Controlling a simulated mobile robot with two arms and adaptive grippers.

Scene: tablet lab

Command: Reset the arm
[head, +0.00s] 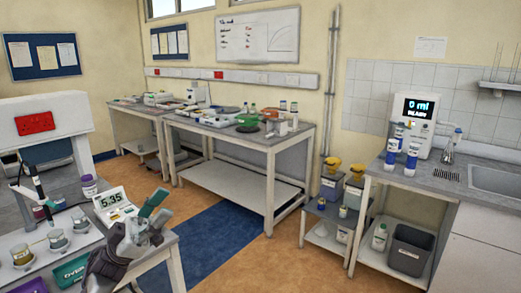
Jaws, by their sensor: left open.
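My left gripper (157,212) is in the lower left of the head view, above the front right part of the near bench (158,251). Its grey-green fingers point up and to the right and stand apart, with nothing visible between them. Its dark body hides part of the bench top. A meter reading 5.35 (113,202) is just behind and left of it. My right gripper is not in view.
Small jars (56,239) and a purple-labelled bottle (90,186) stand left of the gripper. Open floor (255,258) and a blue floor strip (208,243) lie to the right, before the sink bench (420,187).

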